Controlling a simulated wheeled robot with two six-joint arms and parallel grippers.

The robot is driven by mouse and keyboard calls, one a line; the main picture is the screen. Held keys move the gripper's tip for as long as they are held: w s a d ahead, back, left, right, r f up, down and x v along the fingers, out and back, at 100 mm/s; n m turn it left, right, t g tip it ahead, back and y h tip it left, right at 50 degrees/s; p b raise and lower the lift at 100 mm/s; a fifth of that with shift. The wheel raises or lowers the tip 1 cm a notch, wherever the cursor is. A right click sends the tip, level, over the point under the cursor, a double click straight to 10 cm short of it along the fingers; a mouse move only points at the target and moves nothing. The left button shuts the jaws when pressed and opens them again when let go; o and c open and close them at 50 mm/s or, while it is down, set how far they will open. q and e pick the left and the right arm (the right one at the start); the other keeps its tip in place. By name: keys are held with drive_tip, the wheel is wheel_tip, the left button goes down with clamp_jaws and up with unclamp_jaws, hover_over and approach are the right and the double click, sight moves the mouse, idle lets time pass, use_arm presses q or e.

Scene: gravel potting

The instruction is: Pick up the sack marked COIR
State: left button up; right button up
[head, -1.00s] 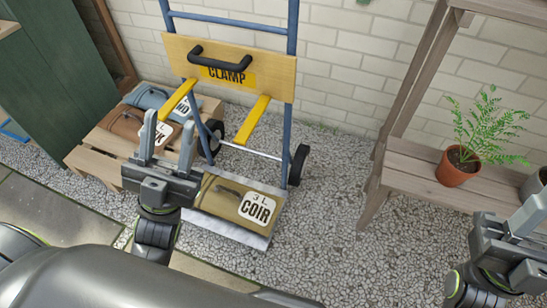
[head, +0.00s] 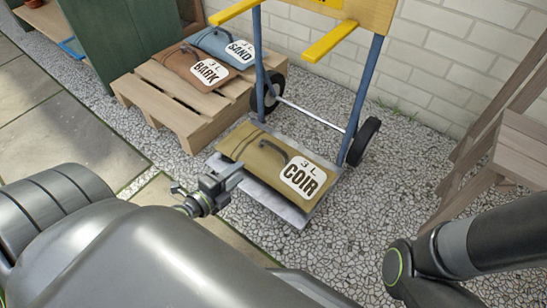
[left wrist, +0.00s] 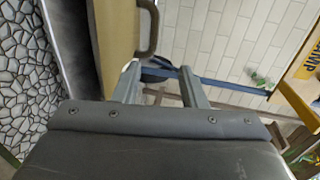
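The olive-tan sack marked COIR (head: 250,147) lies flat on the hand truck's metal toe plate (head: 292,215), with a dark handle (head: 273,149) on top. My left gripper (head: 234,176) is low beside the sack's near left edge. In the left wrist view, its two fingers (left wrist: 158,75) stand apart with nothing between them. The sack's side (left wrist: 116,28) and its handle (left wrist: 150,25) show beyond the fingertips. My right arm shows at lower right in the head view, but its gripper is out of frame.
The blue hand truck (head: 362,90) has two yellow clamp arms (head: 330,41) above the sack. A wooden pallet (head: 172,112) at left bears the BARK sack (head: 186,77) and SAND sack (head: 222,45). A wooden bench (head: 520,145) stands at right. Gravel between is clear.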

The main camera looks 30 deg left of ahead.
use_arm(q)
approach(273, 145)
drive_tip(key=x, duration=0.5)
drive_tip(key=shift+w+a, duration=0.1)
drive_tip(key=w, duration=0.1)
drive_tip(key=w+f+b, duration=0.2)
drive_tip(key=w, duration=0.1)
drive_tip(key=shift+d, duration=0.3)
drive_tip(key=shift+w+r, duration=0.1)
drive_tip(key=shift+w, duration=0.35)
clamp_jaws()
